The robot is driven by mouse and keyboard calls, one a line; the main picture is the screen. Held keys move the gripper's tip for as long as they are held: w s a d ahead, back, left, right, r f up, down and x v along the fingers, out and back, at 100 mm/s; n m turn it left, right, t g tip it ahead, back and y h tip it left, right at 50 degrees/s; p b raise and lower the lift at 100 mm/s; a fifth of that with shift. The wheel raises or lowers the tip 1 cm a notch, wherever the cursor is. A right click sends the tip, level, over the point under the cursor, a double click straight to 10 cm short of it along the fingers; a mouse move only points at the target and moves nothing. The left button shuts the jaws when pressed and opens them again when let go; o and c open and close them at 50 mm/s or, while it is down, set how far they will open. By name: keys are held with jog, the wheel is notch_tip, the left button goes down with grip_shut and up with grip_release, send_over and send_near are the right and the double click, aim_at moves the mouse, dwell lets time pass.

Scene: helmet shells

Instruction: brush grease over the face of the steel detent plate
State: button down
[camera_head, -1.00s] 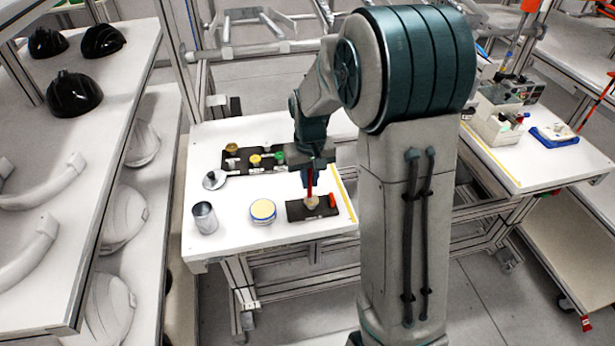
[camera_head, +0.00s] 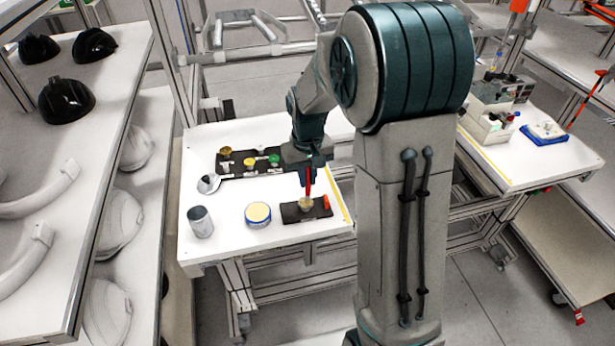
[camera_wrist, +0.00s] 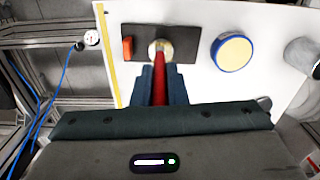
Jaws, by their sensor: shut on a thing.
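My gripper (camera_head: 308,178) is shut on the red handle of a brush (camera_head: 308,184), which points down. The brush's pale bristle end is over or touching a dark rectangular plate or base (camera_head: 290,212) near the front right of the white table; contact is hard to tell. In the wrist view the red handle (camera_wrist: 160,78) runs between my fingers (camera_wrist: 160,88) to a pale round end over the dark plate (camera_wrist: 185,38). The steel plate's face under the brush is hidden or too small to tell. An open round tin of yellowish grease with a blue rim (camera_head: 258,214) stands left of the plate.
An orange-red block (camera_head: 326,202) sits at the dark plate's right end. A metal cup (camera_head: 201,222) stands at the table's left front. A dark tray (camera_head: 232,164) with yellow and green-topped items lies behind. Bare white table (camera_head: 228,240) lies in front.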

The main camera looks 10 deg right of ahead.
jog(key=shift+r+p, duration=1.75)
jog(key=shift+r, duration=1)
jog(key=shift+f, duration=0.15)
jog(key=shift+a+f+b, duration=0.1)
jog(key=shift+f+b, duration=1.85)
jog(key=shift+f+b, duration=1.15)
jog(key=shift+f, duration=0.4)
jog(key=shift+r, duration=0.1)
jog(key=shift+w+d, duration=0.1)
jog(key=shift+d, duration=0.25)
jog(key=shift+w+d, duration=0.1)
jog(key=shift+d, duration=0.05)
